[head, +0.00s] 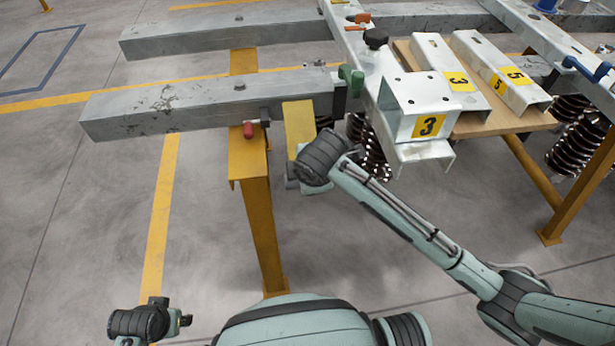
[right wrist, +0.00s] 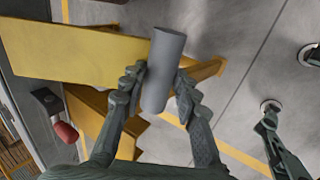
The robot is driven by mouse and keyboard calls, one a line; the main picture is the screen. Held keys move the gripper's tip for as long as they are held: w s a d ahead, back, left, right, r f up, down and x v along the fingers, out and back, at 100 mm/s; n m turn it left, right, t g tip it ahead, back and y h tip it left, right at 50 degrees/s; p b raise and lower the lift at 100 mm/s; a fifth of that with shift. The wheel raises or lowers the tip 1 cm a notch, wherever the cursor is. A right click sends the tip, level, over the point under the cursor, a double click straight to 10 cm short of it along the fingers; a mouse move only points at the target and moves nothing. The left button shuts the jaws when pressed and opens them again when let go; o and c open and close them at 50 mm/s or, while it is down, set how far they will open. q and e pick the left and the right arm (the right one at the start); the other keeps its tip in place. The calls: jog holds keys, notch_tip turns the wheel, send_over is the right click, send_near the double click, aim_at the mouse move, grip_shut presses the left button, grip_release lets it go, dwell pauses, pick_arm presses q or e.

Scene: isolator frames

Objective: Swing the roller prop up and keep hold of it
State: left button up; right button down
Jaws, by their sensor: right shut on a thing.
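The roller prop shows in the head view as a yellow plate (head: 298,122) at the side of the near grey beam. In the right wrist view its yellow arm (right wrist: 70,52) runs in from the left to a grey roller (right wrist: 163,70). My right gripper (right wrist: 158,85) is shut on the roller, one finger on each side. In the head view my right wrist hides the fingers and most of the roller. My left wrist is low at the left of the head view, with the left gripper (head: 184,320) there small and partly hidden. Its opening is unclear.
A red-handled knob (head: 248,130) sits on the near beam (head: 190,108), left of the prop, above a yellow post (head: 262,215). Numbered metal brackets (head: 425,125) and dark coil springs (head: 575,140) stand right. Floor at the left is clear.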

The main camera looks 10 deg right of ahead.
jog(key=shift+w+d+r, duration=0.2)
jog(key=shift+w+r, duration=0.05)
jog(key=shift+w, duration=0.05)
jog(key=shift+r, duration=0.55)
jog(key=shift+s+r+g, duration=0.25)
jog(key=shift+r+g, duration=0.2)
jog(key=shift+s+r+g, duration=0.2)
jog(key=shift+r+g, duration=0.65)
jog(key=shift+r, duration=0.25)
jog(key=shift+s+r+g, duration=0.15)
jog(key=shift+r+g, duration=0.45)
jog(key=shift+r, duration=0.2)
